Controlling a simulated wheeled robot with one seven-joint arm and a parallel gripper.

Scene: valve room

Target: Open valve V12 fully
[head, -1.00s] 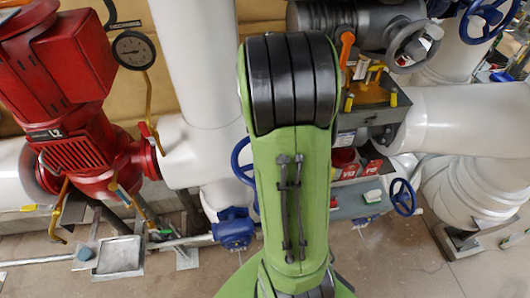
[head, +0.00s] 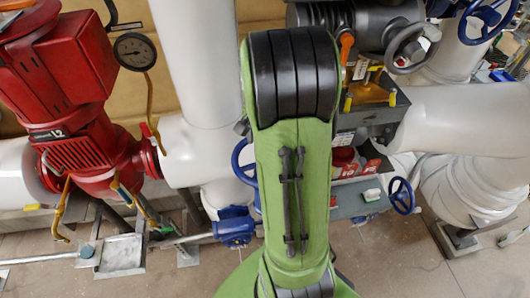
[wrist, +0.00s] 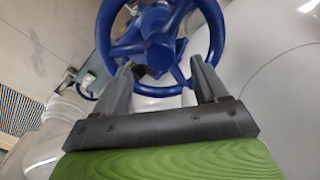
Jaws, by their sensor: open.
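In the wrist view a blue handwheel (wrist: 160,50) with a hub and spokes fills the upper middle. My gripper (wrist: 160,68) is open, its two grey fingers apart and pointing at the lower part of the wheel. The fingertips overlap the rim in the picture; I cannot tell whether they touch it. Nothing is held between them. In the head view my green arm hides the gripper. A blue handwheel (head: 239,160) shows partly behind the arm's left edge, and a smaller one (head: 402,196) is at right. No V12 tag is readable, so I cannot tell which wheel is V12.
White pipes (head: 199,60) run behind my arm. A grey shelf (head: 382,105) with small items is right of the arm. Another blue handwheel (head: 488,22) is at top right. Bare floor lies at lower right.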

